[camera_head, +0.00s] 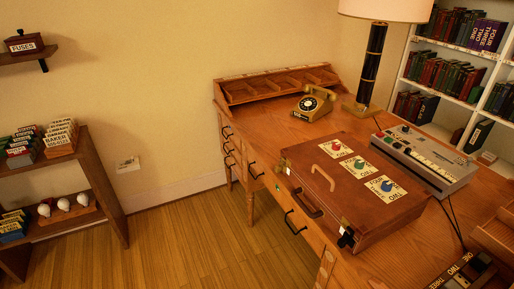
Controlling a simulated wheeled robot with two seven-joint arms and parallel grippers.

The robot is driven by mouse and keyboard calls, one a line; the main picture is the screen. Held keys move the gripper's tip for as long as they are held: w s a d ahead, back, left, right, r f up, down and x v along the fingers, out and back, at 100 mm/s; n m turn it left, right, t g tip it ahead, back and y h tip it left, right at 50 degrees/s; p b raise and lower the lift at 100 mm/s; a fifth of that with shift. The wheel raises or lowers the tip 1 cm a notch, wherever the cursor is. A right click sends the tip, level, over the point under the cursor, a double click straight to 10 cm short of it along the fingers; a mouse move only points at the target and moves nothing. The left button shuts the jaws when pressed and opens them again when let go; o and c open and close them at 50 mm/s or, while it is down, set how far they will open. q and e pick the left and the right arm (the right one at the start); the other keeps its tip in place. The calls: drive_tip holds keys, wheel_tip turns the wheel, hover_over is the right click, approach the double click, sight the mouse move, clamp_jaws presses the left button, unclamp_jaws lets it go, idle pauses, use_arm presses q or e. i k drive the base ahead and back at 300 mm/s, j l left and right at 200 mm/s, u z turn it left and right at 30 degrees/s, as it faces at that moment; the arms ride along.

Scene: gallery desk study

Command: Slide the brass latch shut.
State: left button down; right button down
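A wooden case (375,224) lies on the desk, its lid down. A pale brass-coloured handle (322,178) is on its top, and a dark handle (307,203) is on its front left side. A small dark fitting with a light patch (346,238) sits at the case's near corner. I cannot make out for certain which small fitting is the brass latch, or whether it is open or shut. Neither of my grippers is in view.
The wooden desk (270,117) also holds a rotary telephone (313,104), a lamp (374,60) and a grey device with keys (425,160). The case top carries red, green and blue knobs on labelled plates. Shelves stand at left and back right. The floor at lower left is clear.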

sight(282, 167)
drive_tip(key=i+j+z, duration=0.1)
drive_tip(key=i+j, duration=0.4)
drive_tip(key=j, duration=0.25)
drive_tip(key=i+j+z, duration=0.15)
drive_tip(key=i+j, duration=0.3)
drive_tip(key=j, duration=0.35)
drive_tip(key=i+j+z, duration=0.15)
drive_tip(key=j, duration=0.25)
drive_tip(key=i, duration=0.05)
